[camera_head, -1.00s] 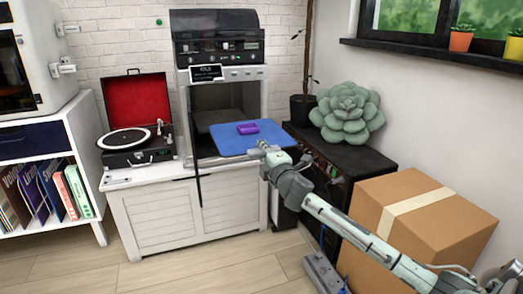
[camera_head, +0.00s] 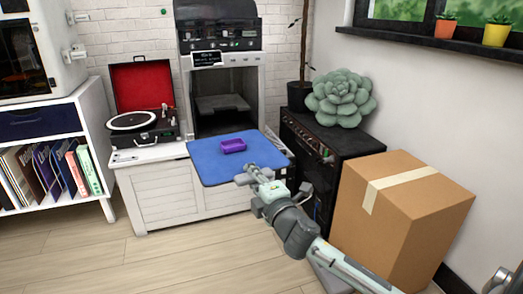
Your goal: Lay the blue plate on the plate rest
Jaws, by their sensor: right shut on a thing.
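The blue plate (camera_head: 222,167) is a flat sheet with rounded corners, roughly level in front of the printer-like machine. A small purple tray-shaped piece (camera_head: 233,146) lies on it. My right gripper (camera_head: 250,178) is shut on the plate's near right edge; its fingertips are small in the view. The plate is outside the machine's opening, above the front of the white cabinet. I cannot make out a plate rest for certain. My left gripper does not show.
The open machine (camera_head: 187,108) shows a grey bed (camera_head: 222,103) inside. A record player (camera_head: 146,135) with a raised red lid stands left. A black cabinet (camera_head: 340,150) bearing a succulent (camera_head: 340,98) and a cardboard box (camera_head: 415,225) are right. The floor in front is clear.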

